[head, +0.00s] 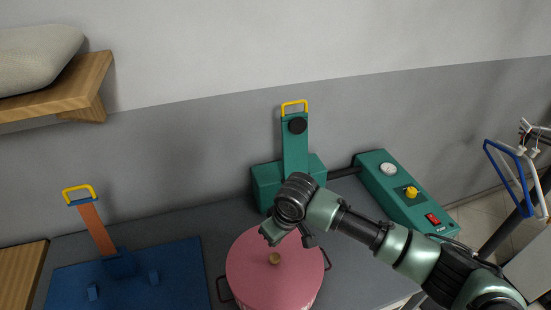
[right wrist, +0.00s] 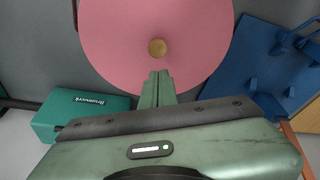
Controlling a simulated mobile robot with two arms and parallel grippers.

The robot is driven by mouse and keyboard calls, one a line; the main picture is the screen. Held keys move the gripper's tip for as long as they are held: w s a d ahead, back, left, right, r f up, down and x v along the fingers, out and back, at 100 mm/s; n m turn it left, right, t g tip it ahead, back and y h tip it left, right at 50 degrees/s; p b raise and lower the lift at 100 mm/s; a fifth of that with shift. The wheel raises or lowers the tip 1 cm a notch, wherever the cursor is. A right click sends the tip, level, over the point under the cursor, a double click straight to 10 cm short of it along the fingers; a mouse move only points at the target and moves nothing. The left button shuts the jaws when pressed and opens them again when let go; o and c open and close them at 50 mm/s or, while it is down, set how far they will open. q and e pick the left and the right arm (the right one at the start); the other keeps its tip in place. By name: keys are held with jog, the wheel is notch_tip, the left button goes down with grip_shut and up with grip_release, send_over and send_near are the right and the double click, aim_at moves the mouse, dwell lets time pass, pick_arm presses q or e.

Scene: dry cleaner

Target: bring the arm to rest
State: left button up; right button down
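My right arm (head: 408,248) reaches in from the right in the head view. Its gripper (head: 289,236) hangs over the pink pot lid (head: 262,277). In the right wrist view, the gripper's two green fingers (right wrist: 157,88) lie together, with nothing visible between them. The lid's round wooden knob (head: 274,258) is apart from the fingertips in the right wrist view (right wrist: 157,48). My left gripper is in neither view.
The pink pot stands on a grey counter (head: 180,226). A blue board (head: 125,275) with an orange lever lies left of it. Behind stands a green press with a yellow handle (head: 294,107); a green control box (head: 405,192) is at right. A wooden shelf (head: 85,80) holds a grey cushion.

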jog(key=s+a+f+y, duration=0.2)
jog(key=s+y, duration=0.1)
jog(key=s, duration=0.8)
jog(key=s+d+f+m+t+h, duration=0.1)
jog(key=s+d+m+h, duration=0.15)
jog(key=s+d, duration=0.7)
jog(key=s+d+m+h, duration=0.2)
jog(key=s+d+m, duration=0.3)
jog(key=d, duration=0.8)
notch_tip(320, 180, down, 33)
jog(key=s+n+g+b, duration=0.1)
jog(key=s+n+b, duration=0.1)
jog(key=b, duration=0.5)
jog(key=s+d+f+b, duration=0.1)
jog(key=s+f+b, duration=0.2)
jog(key=s+f, duration=0.5)
jog(key=s+d+f+g+b, duration=0.1)
jog(key=s+f+b, duration=0.2)
jog(key=s+f, duration=0.6)
notch_tip(320, 180, down, 6)
jog(key=shift+s+d+f+b, duration=0.15)
jog(key=shift+s+d+b, duration=0.05)
jog(key=shift+d+b, duration=0.15)
